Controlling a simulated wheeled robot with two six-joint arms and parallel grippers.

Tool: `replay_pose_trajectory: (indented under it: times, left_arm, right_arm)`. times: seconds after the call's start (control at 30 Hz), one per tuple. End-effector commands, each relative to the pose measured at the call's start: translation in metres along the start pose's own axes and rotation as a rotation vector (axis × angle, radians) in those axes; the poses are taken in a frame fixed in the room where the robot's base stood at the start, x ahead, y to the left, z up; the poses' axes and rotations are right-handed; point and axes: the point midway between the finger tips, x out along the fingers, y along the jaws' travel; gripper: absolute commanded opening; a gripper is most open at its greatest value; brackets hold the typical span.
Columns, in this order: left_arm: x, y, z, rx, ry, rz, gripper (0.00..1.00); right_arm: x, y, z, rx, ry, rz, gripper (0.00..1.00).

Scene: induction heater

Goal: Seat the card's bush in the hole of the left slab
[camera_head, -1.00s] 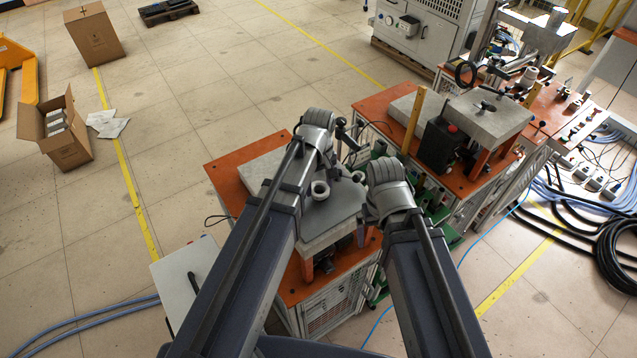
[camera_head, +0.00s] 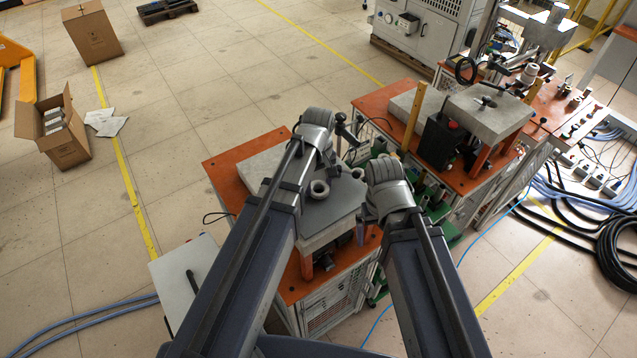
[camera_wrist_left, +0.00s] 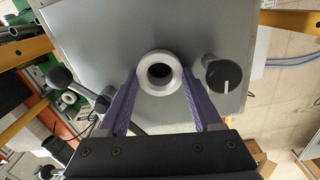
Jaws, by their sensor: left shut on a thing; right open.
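The left slab (camera_head: 340,212), a grey plate on an orange-topped bench, lies below both arms. My left gripper (camera_wrist_left: 160,88) is shut on a pale ring-shaped bush (camera_wrist_left: 160,73), one purple finger on each side, over the slab. I cannot make out a card.
A black knob (camera_wrist_left: 224,74) stands close beside the bush in the left wrist view. A second ring (camera_wrist_left: 67,97) and a ball-ended lever (camera_wrist_left: 59,77) are on the other side. A second bench with a raised slab (camera_head: 487,117) stands at the right.

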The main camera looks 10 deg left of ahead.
Motion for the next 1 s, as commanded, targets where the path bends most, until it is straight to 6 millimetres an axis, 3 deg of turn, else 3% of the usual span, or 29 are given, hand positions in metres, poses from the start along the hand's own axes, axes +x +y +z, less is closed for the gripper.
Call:
replay_pose_trajectory:
  times: [0.2,0.23,0.5,1.0]
  left_arm:
    - [0.0005,0.0000,0.0000,0.000,0.000,0.000,0.03]
    - [0.0004,0.0000,0.0000,0.000,0.000,0.000,0.67]
    - [0.0004,-0.0003,0.0000,0.000,0.000,-0.001,0.98]
    - [0.0005,-0.0021,0.0005,-0.001,-0.001,-0.004,1.00]
  right_arm:
    - [0.0004,0.0000,0.0000,0.000,0.000,0.000,1.00]
    - [0.0004,0.0000,0.0000,0.000,0.000,0.000,1.00]
    - [0.0004,0.0000,0.0000,0.000,0.000,0.000,1.00]
    - [0.0005,0.0000,-0.0002,0.001,0.001,0.000,1.00]
